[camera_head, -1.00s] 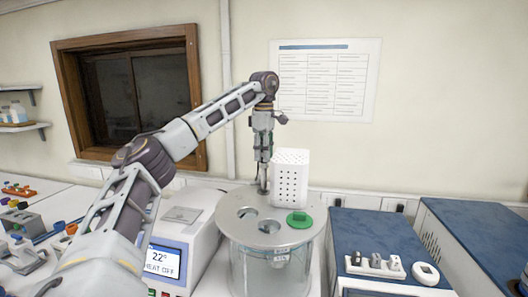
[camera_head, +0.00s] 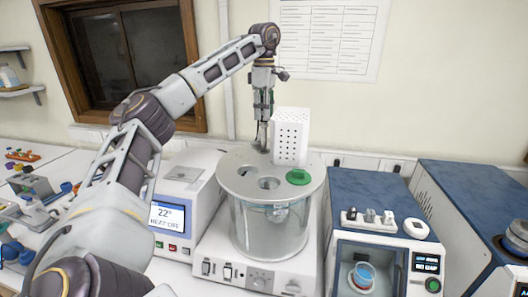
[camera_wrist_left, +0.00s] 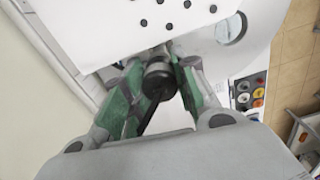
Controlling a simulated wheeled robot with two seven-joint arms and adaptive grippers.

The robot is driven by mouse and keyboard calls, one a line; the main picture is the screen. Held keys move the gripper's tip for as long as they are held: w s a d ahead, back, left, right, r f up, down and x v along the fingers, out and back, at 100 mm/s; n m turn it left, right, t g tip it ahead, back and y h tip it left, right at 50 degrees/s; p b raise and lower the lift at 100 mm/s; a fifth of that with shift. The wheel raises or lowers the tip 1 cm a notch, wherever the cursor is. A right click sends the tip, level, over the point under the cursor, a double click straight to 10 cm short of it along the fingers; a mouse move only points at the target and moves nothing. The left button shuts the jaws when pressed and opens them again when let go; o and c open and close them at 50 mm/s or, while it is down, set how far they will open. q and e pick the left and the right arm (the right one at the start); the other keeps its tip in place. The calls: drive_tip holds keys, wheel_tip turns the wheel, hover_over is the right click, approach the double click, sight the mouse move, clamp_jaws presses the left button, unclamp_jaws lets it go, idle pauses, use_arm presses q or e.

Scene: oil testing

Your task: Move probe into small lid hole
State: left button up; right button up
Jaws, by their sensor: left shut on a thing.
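A glass bath (camera_head: 262,226) has a round grey lid (camera_head: 230,182) with open round holes and a green plug (camera_head: 298,177). My left gripper (camera_head: 262,143) points down at the lid's back edge, beside a white perforated box (camera_head: 290,137). In the left wrist view, the gripper (camera_wrist_left: 158,88) is shut on a metal and dark cylindrical part, which seems to be the probe (camera_wrist_left: 157,77). The white perforated box (camera_wrist_left: 160,22) lies just beyond it. The probe's lower end is hidden, and I cannot tell whether it touches the lid. A lid hole (camera_wrist_left: 233,28) shows beside the box. My right gripper is not in view.
A white heater unit (camera_head: 183,205) reading 22° stands left of the bath. A blue-topped device (camera_head: 372,196) with small items on top stands close on the right. Another blue-topped unit (camera_head: 470,196) is farther right. Tubes and racks are at far left.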

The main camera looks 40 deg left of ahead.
sight(264, 125)
use_arm(q)
drive_tip(key=shift+f+b, duration=0.35)
drive_tip(key=shift+f, duration=0.95)
idle(0.4)
drive_tip(key=shift+f, duration=0.25)
idle(0.4)
drive_tip(key=shift+f, duration=0.15)
drive_tip(key=shift+f+b, duration=0.75)
drive_tip(key=shift+f, duration=1.05)
drive_tip(key=shift+f, duration=0.15)
drive_tip(key=shift+f, duration=0.55)
